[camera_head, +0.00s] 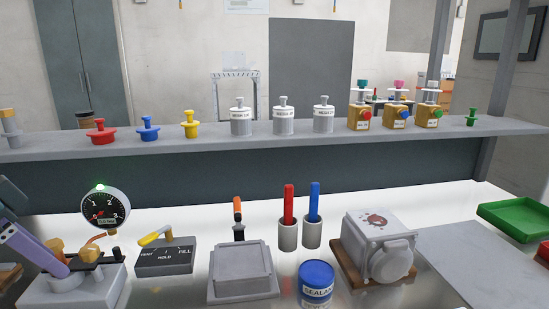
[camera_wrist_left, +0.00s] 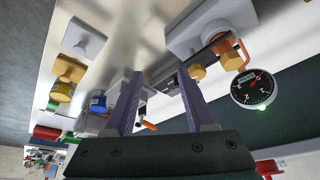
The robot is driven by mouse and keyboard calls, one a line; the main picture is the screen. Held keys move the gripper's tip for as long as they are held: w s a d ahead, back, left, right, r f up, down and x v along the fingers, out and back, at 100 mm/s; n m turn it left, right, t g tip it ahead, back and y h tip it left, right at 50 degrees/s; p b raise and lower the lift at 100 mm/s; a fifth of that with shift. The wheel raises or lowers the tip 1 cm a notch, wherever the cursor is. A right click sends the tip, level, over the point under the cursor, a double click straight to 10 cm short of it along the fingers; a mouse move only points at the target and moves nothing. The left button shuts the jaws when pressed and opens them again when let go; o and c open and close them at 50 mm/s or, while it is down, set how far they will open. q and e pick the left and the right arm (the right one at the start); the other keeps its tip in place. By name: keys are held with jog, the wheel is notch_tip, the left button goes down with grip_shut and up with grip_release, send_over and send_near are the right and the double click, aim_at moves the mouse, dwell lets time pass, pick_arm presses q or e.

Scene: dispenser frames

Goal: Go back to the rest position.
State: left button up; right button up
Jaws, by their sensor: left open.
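My left gripper (camera_head: 40,252) shows at the left edge in the camera_head view, with a purple finger beside the gauge stand (camera_head: 95,290). In the camera_wrist_left view my left gripper (camera_wrist_left: 158,82) has its two purple fingers spread apart, with nothing held between them. The stand's orange knob (camera_wrist_left: 197,72) appears close to one fingertip there; I cannot tell whether they touch. The round pressure gauge (camera_head: 105,210) stands upright with a green light on top. My right gripper is in neither view.
A VENT/HOLD/FILL valve box (camera_head: 165,258), a grey square block (camera_head: 242,272), a blue SEALANT tin (camera_head: 316,282) and a white machine (camera_head: 378,245) stand on the bench. The shelf (camera_head: 215,133) holds knobs, canisters and dispensers. A green tray (camera_head: 515,220) lies right.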

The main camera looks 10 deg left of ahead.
pick_arm(q)
jog(key=s+d+f+g+y+p, duration=0.1)
jog(key=s+d+f, duration=0.4)
jog(key=s+d, duration=0.5)
jog(key=s+d+r+n+p, duration=0.2)
jog(key=s+d+r, duration=0.2)
jog(key=s+d, duration=0.5)
jog(key=w+p+v, duration=0.2)
jog(key=p+v, duration=1)
jog(key=w+d+r+p+v, duration=0.1)
jog(key=w+p+v, duration=0.2)
jog(key=p+v, duration=1)
jog(key=w+r+p+v, duration=0.1)
jog(key=w+p+v, duration=0.1)
jog(key=p+v, duration=1)
jog(key=shift+w+d+r+n+t+y+p, duration=0.3)
jog(key=shift+w+r+n+p, duration=0.05)
jog(key=shift+r+n, duration=0.05)
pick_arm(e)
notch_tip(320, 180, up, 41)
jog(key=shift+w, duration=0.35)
